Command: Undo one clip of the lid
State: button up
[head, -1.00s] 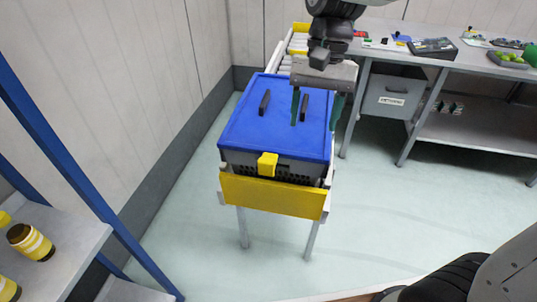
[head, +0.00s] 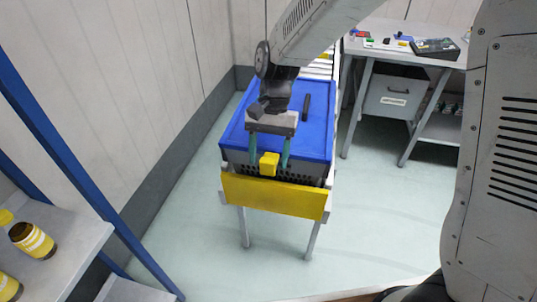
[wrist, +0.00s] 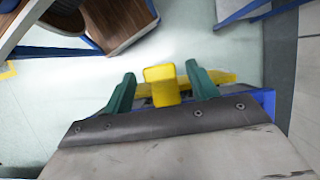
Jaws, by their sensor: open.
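The blue lid (head: 315,140) lies on a grey tote (head: 308,171) on the conveyor stand. A yellow clip (head: 269,166) sits at the middle of the lid's near edge. The clip also shows in the wrist view (wrist: 161,84). My gripper (head: 269,164) is open, with one green finger on each side of the clip. In the wrist view the fingers (wrist: 161,84) stand apart from the clip, with a gap on both sides. One dark lid handle (head: 306,106) shows; the other is hidden behind my gripper.
A yellow end plate (head: 273,196) stands just in front of the tote. A blue-posted shelf (head: 75,240) with brown and yellow jars (head: 32,240) is at left. A grey workbench (head: 400,52) is at right. The floor in front of the stand is clear.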

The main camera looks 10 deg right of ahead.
jog(key=shift+s+f, duration=0.1)
jog(key=shift+f, duration=0.1)
jog(key=c, duration=1)
jog(key=shift+r, duration=0.1)
jog(key=shift+w+d+r+g+y, duration=0.2)
jog(key=shift+w+g+y, duration=0.15)
jog(key=shift+g, duration=0.6)
jog(key=shift+w+d+r+g+y, duration=0.1)
jog(key=shift+w+r+g+y, duration=0.2)
jog(key=shift+g, duration=0.7)
jog(key=shift+w+d+r+g+y, duration=0.1)
jog(key=shift+w+g+y, duration=0.3)
jog(key=shift+g, duration=0.55)
jog(key=shift+w, duration=0.1)
jog(key=o, duration=1)
